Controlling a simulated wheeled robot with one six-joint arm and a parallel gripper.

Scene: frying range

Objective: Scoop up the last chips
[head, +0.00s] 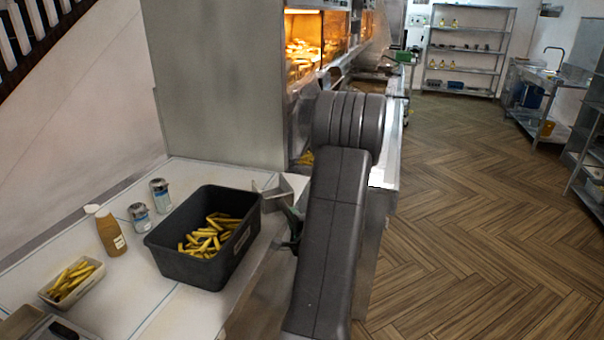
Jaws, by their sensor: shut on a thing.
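A black tub (180,268) stands on the pale counter and holds several loose chips (210,238) on its bottom. My gripper (292,226) shows only in part at the tub's right, mostly hidden behind my arm. It is shut on a metal scoop (275,192), whose angled end shows at the tub's right rim. I cannot tell whether the scoop touches the rim or whether any chips lie in it. More chips (306,158) show in part behind my arm, by the range.
A white tray (93,284) of chips, a brown bottle (110,234) and two shakers (140,217) (160,195) stand left of the tub. A tall steel panel (215,80) rises behind. A lit warming cabinet (303,45) stands beyond. The wooden floor (470,220) at right is clear.

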